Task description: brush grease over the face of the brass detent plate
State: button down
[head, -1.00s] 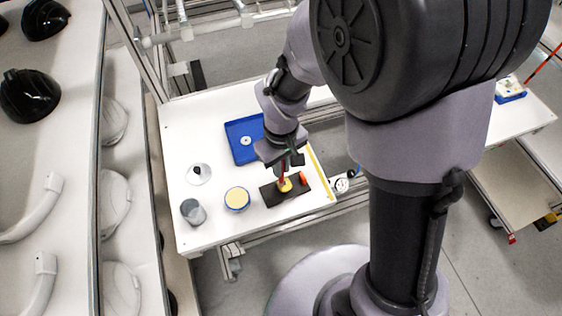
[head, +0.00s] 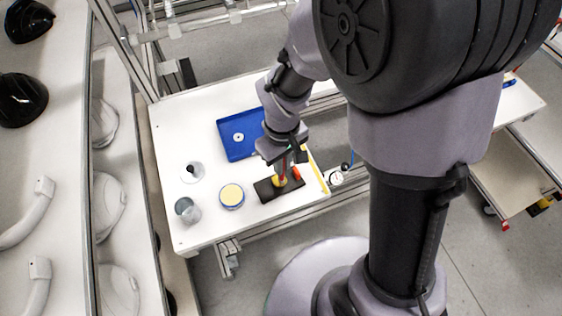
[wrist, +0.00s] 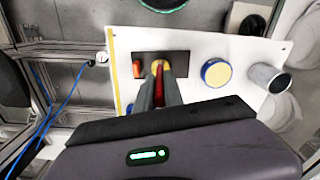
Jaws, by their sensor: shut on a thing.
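My gripper (head: 283,168) points down over a dark mat (head: 265,193) near the table's front right. In the wrist view its two grey fingers (wrist: 159,88) are shut on a slim red handle (wrist: 160,76), which looks like the brush. The brush's lower end and any contact with the plate are hidden. A blue-rimmed tin with a pale yellow top (head: 231,196), perhaps the grease, stands left of the mat.
An orange-red object (head: 296,173) lies at the mat's right end. A blue tray (head: 229,127) holding a pale disc is behind. A grey cup (head: 187,210) and a white piece with a dark knob (head: 192,172) stand left. A yellow strip (head: 317,172) marks the table's right edge.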

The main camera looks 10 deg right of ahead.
notch_tip(320, 180, up, 7)
jog(key=p, duration=0.6)
jog(key=shift+f, duration=0.1)
dwell(0.4)
jog(key=shift+a+f+b, duration=0.1)
jog(key=shift+f+b, duration=1.75)
jog(key=shift+f, duration=0.05)
jog(key=shift+f+b, duration=1.35)
jog(key=shift+f, duration=0.2)
